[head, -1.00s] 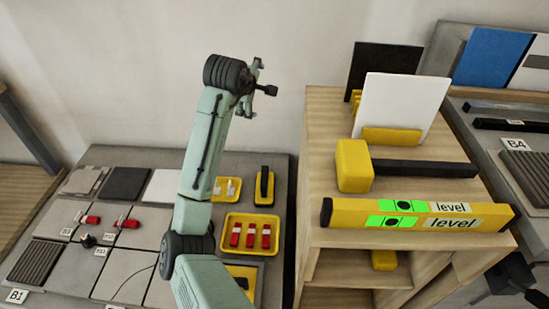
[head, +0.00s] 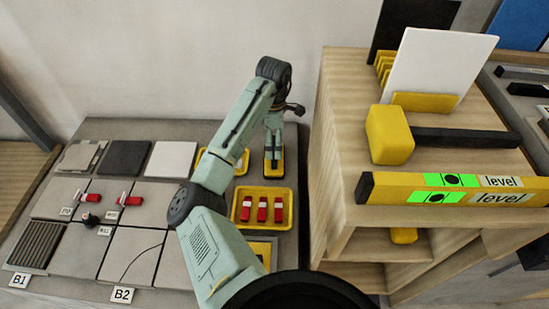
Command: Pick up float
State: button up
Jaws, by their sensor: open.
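The float (head: 275,174) lies on the grey worktop behind the yellow tray of red clips. Its yellow base shows below my gripper, and its dark handle is mostly hidden. My gripper (head: 274,154) points down at the float, with its fingers at the handle. It is open. I cannot tell from this view whether the fingers touch the handle.
A yellow tray (head: 262,226) with red clips is just in front of the float. Another yellow tray (head: 233,171) is to its left. A wooden shelf unit (head: 340,150) stands close on the right, bearing a mallet (head: 390,136) and a yellow level (head: 400,188). Tiles (head: 133,250) cover the left.

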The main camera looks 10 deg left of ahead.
aim_at(274, 146)
jog(key=shift+w+f, duration=0.1)
jog(key=shift+f, duration=2.65)
jog(key=shift+c, duration=0.6)
jog(key=c, duration=1.2)
jog(key=shift+o, duration=0.2)
